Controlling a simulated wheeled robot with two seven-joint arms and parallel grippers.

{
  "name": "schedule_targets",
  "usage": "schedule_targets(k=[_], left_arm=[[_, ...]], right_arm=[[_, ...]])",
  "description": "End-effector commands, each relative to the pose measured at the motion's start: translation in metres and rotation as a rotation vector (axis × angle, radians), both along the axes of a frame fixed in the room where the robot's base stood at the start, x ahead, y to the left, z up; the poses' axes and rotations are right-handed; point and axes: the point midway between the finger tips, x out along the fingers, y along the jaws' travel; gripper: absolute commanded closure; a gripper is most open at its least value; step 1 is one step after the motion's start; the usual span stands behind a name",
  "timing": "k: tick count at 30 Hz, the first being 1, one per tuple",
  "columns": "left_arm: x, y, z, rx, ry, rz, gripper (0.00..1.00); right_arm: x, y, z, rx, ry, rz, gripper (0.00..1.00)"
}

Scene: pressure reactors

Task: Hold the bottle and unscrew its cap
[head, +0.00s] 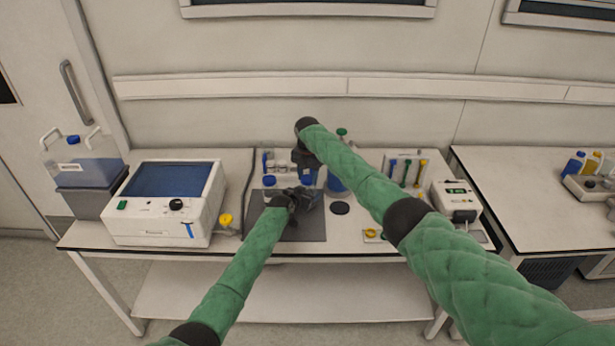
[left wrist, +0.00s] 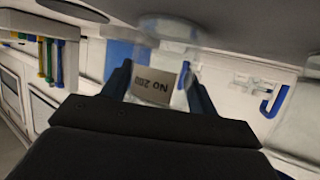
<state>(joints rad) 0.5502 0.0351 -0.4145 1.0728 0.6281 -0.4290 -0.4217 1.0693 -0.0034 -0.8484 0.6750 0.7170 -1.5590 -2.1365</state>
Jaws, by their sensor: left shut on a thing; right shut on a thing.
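In the left wrist view a clear bottle (left wrist: 152,86) with a pale printed label stands between the two dark fingers of my left gripper (left wrist: 157,78). The label reads upside down there. In the head view my left gripper (head: 304,196) is shut on the bottle, above the grey mat (head: 303,230). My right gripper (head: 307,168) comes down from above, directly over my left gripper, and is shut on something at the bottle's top. The cap is hidden behind my grippers, so I cannot see whether it is loose.
A white instrument (head: 150,225) stands left on the bench. A tube rack (head: 405,167) and small white device (head: 455,200) are farther right. A black disc (head: 340,208) lies near.

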Motion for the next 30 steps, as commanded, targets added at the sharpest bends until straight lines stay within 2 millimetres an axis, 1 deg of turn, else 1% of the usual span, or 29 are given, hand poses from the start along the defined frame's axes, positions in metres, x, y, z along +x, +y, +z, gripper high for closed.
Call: schedule_targets(k=[3,6,21,27,30], left_arm=[[-0.0012,-0.0006,-0.0016,0.001,0.001,-0.001,1.0],[-0.0012,-0.0006,-0.0016,0.001,0.001,-0.001,1.0],[-0.0015,-0.0011,-0.0018,0.001,0.002,-0.002,1.0],[-0.0018,-0.0017,-0.0022,0.001,0.003,-0.003,1.0],[-0.0018,-0.002,-0.0022,0.001,0.003,-0.003,1.0]], right_arm=[[0.0022,-0.0024,0.0022,-0.002,-0.006,0.164,0.83],[0.0021,-0.0022,0.0022,-0.002,-0.006,0.292,0.83],[0.0031,0.0,0.0054,-0.006,-0.01,0.775,0.83],[0.0023,0.0003,0.0047,-0.003,-0.008,0.905,0.83],[0.0013,0.0018,0.0036,0.001,-0.007,0.903,0.83]])
